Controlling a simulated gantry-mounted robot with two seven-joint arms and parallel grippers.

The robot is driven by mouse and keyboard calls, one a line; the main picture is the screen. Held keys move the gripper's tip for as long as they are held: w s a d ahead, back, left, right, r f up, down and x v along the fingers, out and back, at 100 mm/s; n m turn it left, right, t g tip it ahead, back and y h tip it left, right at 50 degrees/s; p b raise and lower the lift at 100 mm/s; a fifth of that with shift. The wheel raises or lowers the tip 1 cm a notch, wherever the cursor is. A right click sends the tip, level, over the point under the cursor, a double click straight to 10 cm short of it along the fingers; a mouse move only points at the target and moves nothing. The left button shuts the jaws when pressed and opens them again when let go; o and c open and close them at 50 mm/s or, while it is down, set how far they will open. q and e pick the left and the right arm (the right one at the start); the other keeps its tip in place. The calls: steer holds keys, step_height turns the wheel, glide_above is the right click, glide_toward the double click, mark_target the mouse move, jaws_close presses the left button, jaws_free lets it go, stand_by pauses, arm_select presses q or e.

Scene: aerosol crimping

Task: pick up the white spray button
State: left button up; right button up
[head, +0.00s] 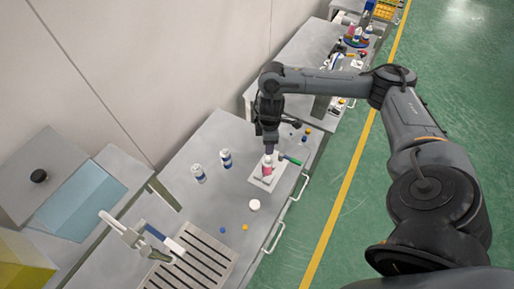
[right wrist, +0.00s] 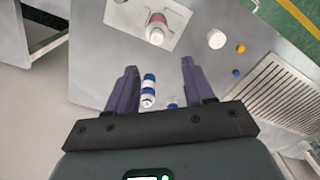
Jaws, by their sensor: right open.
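A small white round piece (head: 254,205), the only loose white cap-like part I can make out, lies on the grey workbench. It also shows in the right wrist view (right wrist: 217,39), beyond and to the right of my fingers. I cannot tell for sure that it is the spray button. My right gripper (head: 269,143) hangs above the bench, close to a white and red can (head: 268,170) on a white plate (head: 257,181). In the right wrist view the jaws (right wrist: 159,65) are apart with nothing gripped. My left gripper is not in view.
Two blue and white bottles (head: 225,158) (head: 198,173) stand left of the plate. A small blue piece (head: 222,230) and a yellow piece (head: 245,227) lie nearby. A slotted grate (head: 195,262) is at the near end.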

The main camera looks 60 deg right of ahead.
steer(key=b, duration=0.2)
glide_above(268, 158)
steer(key=f, duration=0.4)
steer(key=shift+s+a+f, duration=0.1)
steer(key=shift+a, duration=0.1)
steer(key=shift+f, duration=0.45)
steer(key=shift+d+f+p, duration=0.1)
steer(key=shift+f+p, duration=0.25)
steer(key=shift+f, duration=0.1)
steer(key=shift+d+f+p, duration=0.1)
steer(key=shift+f+p, duration=0.2)
steer(key=shift+f, duration=1.9)
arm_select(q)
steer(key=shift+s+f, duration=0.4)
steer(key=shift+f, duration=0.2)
arm_select(e)
steer(key=shift+c, duration=0.3)
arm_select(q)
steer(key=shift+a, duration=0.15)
arm_select(e)
jaws_close()
